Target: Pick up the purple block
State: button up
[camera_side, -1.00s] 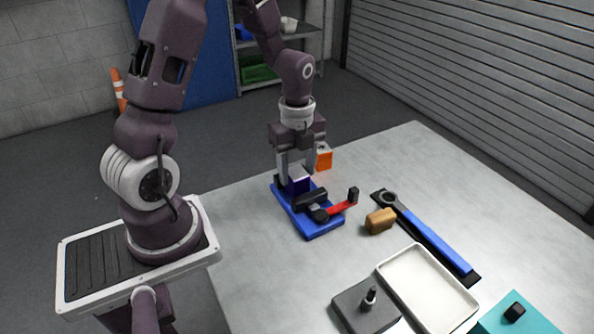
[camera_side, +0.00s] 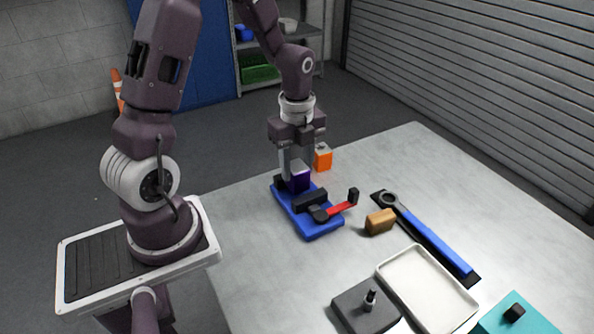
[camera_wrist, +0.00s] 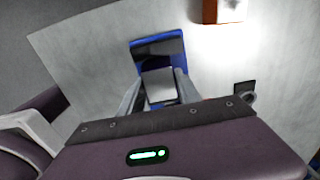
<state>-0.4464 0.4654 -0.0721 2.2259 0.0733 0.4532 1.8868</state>
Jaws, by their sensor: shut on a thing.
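I cannot tell whether the block's bottom is clear of the fixture. The fixture carries a black clamp and a red lever (camera_side: 341,208) with a black knob.
An orange block (camera_side: 323,160) stands close behind my gripper.

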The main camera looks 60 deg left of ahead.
aim_at(297, 166)
jog(key=shift+r, duration=3.05)
